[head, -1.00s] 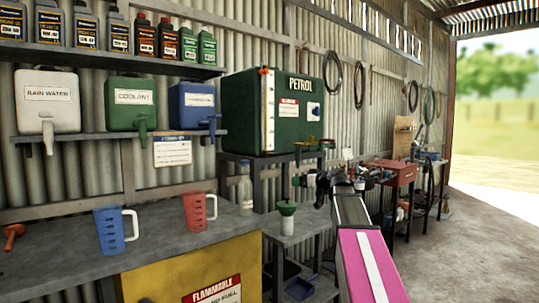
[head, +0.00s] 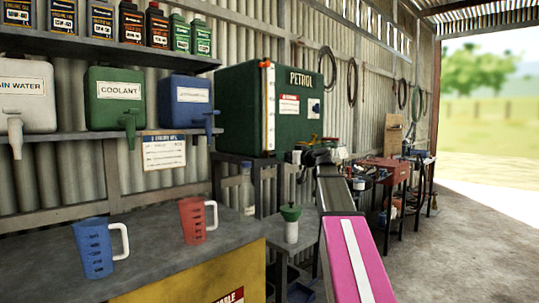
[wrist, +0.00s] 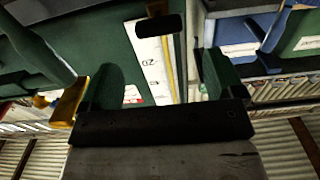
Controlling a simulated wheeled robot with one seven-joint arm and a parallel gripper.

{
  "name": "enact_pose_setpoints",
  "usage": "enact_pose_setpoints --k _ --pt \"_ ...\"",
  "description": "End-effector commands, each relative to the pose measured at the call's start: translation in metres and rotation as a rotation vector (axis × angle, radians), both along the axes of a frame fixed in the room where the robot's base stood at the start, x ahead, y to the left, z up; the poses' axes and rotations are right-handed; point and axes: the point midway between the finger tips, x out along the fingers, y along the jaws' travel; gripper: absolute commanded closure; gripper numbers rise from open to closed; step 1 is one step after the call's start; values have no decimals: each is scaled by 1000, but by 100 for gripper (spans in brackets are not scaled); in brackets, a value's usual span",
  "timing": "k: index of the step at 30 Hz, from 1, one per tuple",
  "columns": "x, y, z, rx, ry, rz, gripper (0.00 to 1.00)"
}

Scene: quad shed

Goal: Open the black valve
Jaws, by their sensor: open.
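The green petrol tank (head: 240,108) stands on a metal stand beyond the bench, and its ruled white scale shows up close in the wrist view (wrist: 152,72). A short black handle (wrist: 160,28) on a brass-coloured stem shows at the top middle of the wrist view; it looks like the black valve. My gripper (wrist: 163,82) is open, with the handle apart from its fingers and lying beyond the gap between them. In the head view my gripper (head: 318,155) is at the tank's lower right corner, and my arm hides the tank's taps.
A yellow tap-like part (wrist: 70,98) is close beside the left finger in the wrist view. Coolant (head: 117,98) and blue (head: 190,100) containers sit on the shelf. Blue (head: 93,250) and red (head: 192,221) jugs stand on the bench. A green-topped funnel (head: 290,222) stands below the tank.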

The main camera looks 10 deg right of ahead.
Motion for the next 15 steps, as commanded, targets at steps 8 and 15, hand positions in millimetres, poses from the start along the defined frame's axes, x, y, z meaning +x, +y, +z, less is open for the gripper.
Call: enact_pose_setpoints --k 8,15 --pt "42 29 1 1 1 1 13" --pt "69 48 1 -1 1 0 13"
